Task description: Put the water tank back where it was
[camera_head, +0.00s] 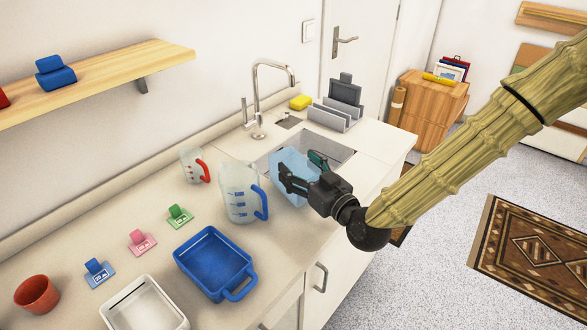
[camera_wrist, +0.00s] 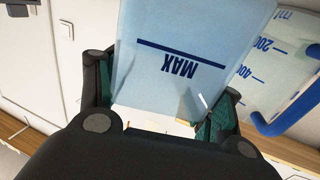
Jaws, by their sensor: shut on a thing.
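The water tank (camera_head: 286,163) is a translucent light-blue container at the front edge of the sink, partly behind my gripper. In the wrist view the tank (camera_wrist: 190,40) shows a dark blue line and the word MAX, upside down in the picture. My gripper (camera_head: 299,170) is shut on the tank, with a finger on either side; its fingers also show in the wrist view (camera_wrist: 160,105). I cannot tell whether the tank's bottom touches anything.
A clear measuring jug (camera_head: 238,193) with a blue handle stands close left of the tank. A smaller red-handled jug (camera_head: 193,165), a blue dish (camera_head: 213,260) and the tap (camera_head: 256,105) are nearby. A grey rack (camera_head: 335,115) stands behind the sink (camera_head: 325,147).

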